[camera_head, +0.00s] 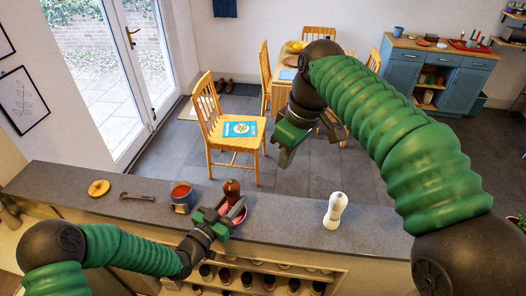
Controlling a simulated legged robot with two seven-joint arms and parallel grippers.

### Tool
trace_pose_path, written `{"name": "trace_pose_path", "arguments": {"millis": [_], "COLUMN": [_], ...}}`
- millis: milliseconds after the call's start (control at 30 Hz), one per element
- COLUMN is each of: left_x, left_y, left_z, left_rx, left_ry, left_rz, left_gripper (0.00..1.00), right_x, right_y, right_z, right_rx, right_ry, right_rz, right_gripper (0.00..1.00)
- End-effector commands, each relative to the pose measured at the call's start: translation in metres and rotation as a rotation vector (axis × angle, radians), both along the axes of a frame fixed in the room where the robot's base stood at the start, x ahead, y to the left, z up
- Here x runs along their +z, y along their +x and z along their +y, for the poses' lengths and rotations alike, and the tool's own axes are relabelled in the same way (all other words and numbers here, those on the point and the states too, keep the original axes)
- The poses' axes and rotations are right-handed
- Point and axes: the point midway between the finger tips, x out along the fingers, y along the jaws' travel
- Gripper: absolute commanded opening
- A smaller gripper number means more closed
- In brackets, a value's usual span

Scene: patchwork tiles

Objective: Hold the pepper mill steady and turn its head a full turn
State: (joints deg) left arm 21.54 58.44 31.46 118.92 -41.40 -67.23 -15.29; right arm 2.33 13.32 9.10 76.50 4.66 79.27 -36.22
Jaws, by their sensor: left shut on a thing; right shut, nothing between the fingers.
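The dark brown pepper mill (232,188) stands upright on the grey counter. Its rounded head shows above my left gripper (228,211), which is shut on its lower body. The fingers hide much of that lower body. My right gripper (302,140) is shut and empty. It hangs in the air up and to the right of the mill, apart from it.
A pinkish-red dish (241,219) sits close by the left gripper. A blue-grey tin (181,203) with red contents, a spoon (138,197) and a bread ring (98,188) lie left on the counter (285,222). Jars stand on the shelf below. The counter between the mills is clear.

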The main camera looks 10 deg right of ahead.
Motion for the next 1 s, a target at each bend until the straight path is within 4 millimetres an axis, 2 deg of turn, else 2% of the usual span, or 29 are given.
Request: {"name": "trace_pose_path", "arguments": {"millis": [133,367,400,567,867,1000], "left_x": [0.0,0.0,0.0,0.0,0.0,0.0], "left_y": [0.0,0.0,0.0,0.0,0.0,-0.011], "left_z": [0.0,0.0,0.0,0.0,0.001,0.01], "left_rx": [-0.001,0.0,0.0,0.0,0.0,0.002], "left_ry": [-0.001,-0.001,-0.001,-0.001,-0.001,0.001], "left_rz": [-0.001,-0.001,-0.001,-0.001,-0.001,0.001], "left_gripper": [0.0,0.0,0.4,0.61,0.62,0.62], "right_x": [0.0,0.0,0.0,0.0,0.0,0.0], "right_y": [-0.005,-0.005,-0.005,-0.005,-0.005,-0.005], "right_z": [-0.009,-0.01,-0.01,-0.01,-0.01,-0.01], "right_rx": [0.0,0.001,0.001,0.001,0.001,0.001], "right_ry": [0.0,0.0,0.0,0.0,0.0,0.0], "right_rz": [0.0,0.0,0.0,0.0,0.0,0.0], "right_gripper": [0.0,0.0,0.0,0.0,0.0,0.0]}}
